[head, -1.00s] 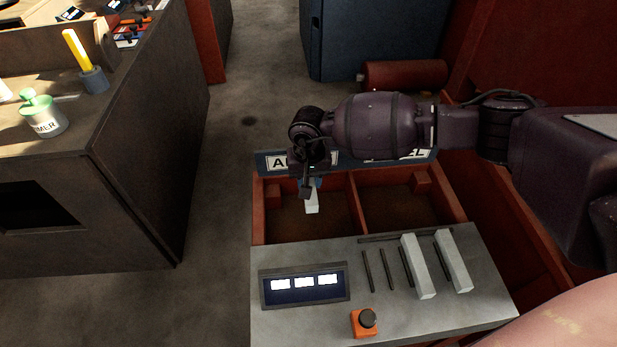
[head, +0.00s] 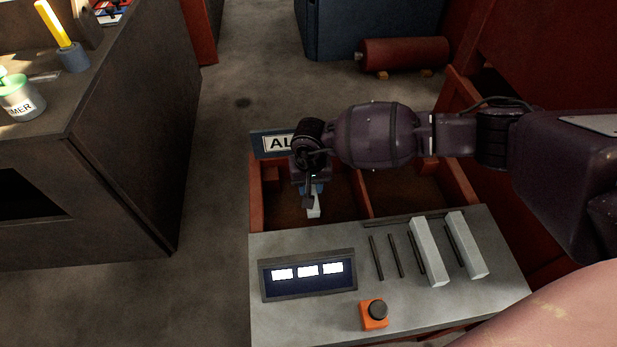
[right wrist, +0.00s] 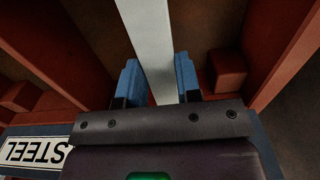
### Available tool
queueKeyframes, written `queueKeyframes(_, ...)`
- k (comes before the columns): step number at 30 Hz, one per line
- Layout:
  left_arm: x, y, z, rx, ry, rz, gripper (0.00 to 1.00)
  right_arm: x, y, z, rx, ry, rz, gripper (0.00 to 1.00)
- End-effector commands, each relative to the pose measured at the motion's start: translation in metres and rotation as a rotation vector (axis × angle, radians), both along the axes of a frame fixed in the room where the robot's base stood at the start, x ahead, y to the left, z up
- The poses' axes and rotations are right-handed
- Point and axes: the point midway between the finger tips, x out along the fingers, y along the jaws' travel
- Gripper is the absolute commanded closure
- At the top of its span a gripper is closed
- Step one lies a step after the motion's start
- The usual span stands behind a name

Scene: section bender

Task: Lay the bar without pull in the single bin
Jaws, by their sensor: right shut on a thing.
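My right gripper (head: 312,195) is shut on a pale grey bar (head: 313,208). In the right wrist view the bar (right wrist: 150,45) runs between the blue fingers (right wrist: 160,82), with the bin's divider (right wrist: 75,55) to one side. Most of the bar is hidden in the head view. I cannot tell whether it touches the bin floor. The "STEEL" label (right wrist: 35,152) marks the other compartment. My left gripper is not in view.
A grey panel (head: 320,325) in front of the bin has a three-window display (head: 307,273), an orange-based knob (head: 374,313), dark slots (head: 377,258) and two more grey bars (head: 430,252) (head: 467,245). A dark bench (head: 120,150) stands left, with open floor between.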

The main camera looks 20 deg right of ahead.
Motion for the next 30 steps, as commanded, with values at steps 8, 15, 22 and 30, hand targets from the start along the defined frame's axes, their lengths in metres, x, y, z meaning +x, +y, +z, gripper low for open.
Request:
queueKeyframes(8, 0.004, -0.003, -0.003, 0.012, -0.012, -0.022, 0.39, -0.002, 0.000, -0.031, 0.001, 0.006, 0.000, 1.00)
queueKeyframes(15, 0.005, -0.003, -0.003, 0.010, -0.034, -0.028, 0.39, -0.002, 0.001, -0.053, 0.000, 0.005, 0.000, 1.00)
queueKeyframes(22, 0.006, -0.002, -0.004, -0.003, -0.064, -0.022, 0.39, -0.001, 0.001, -0.065, 0.001, 0.003, 0.000, 1.00)
queueKeyframes(30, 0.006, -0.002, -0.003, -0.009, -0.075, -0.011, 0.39, 0.001, 0.000, -0.067, 0.001, -0.001, 0.000, 1.00)
